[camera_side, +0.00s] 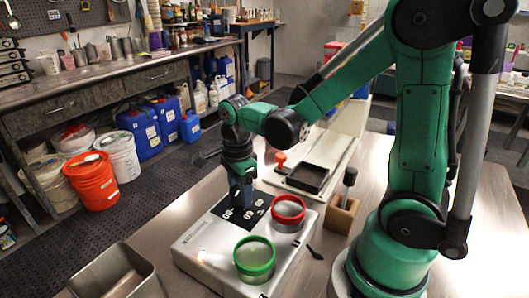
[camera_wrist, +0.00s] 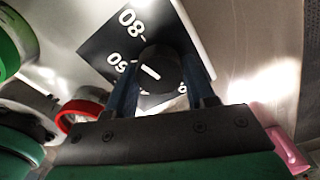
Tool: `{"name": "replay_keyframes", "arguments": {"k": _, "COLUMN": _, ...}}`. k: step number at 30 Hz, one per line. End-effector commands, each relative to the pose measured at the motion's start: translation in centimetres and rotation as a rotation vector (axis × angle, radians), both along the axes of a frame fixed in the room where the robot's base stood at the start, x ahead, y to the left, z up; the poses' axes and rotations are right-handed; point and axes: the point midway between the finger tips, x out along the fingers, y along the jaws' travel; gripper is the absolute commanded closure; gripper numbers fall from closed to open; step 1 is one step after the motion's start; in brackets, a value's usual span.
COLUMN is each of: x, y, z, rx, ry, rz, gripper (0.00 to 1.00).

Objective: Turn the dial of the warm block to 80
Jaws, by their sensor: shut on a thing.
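The warm block (camera_side: 207,262) is a pale grey box on the table with a black dial plate marked in white. In the wrist view the dial (camera_wrist: 160,68) is a round black knob with a short white line. The 80 (camera_wrist: 132,18) is farther up the plate (camera_wrist: 98,48). My gripper (camera_wrist: 160,85) points down, with its blue fingers shut on the dial's sides. In the side view my gripper (camera_side: 241,203) hides the dial.
A green-rimmed round vessel (camera_side: 254,258) and a red-rimmed one (camera_side: 288,213) stand on the block near my gripper. A wooden holder (camera_side: 340,214) with a dark-handled tool is to the right. A metal bin (camera_side: 117,275) stands front left; a black tray (camera_side: 306,179) lies behind.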

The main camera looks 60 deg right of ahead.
Motion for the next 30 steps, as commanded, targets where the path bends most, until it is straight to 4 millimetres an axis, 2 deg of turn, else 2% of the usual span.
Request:
{"name": "replay_keyframes", "arguments": {"k": 13, "x": -0.06, "y": 0.06, "z": -0.02, "rx": 0.001, "ry": -0.001, "rz": -0.240, "gripper": 1.00}}
{"name": "replay_keyframes", "arguments": {"k": 30, "x": -0.06, "y": 0.06, "z": -0.02, "rx": 0.001, "ry": 0.000, "rz": -0.281, "gripper": 1.00}}
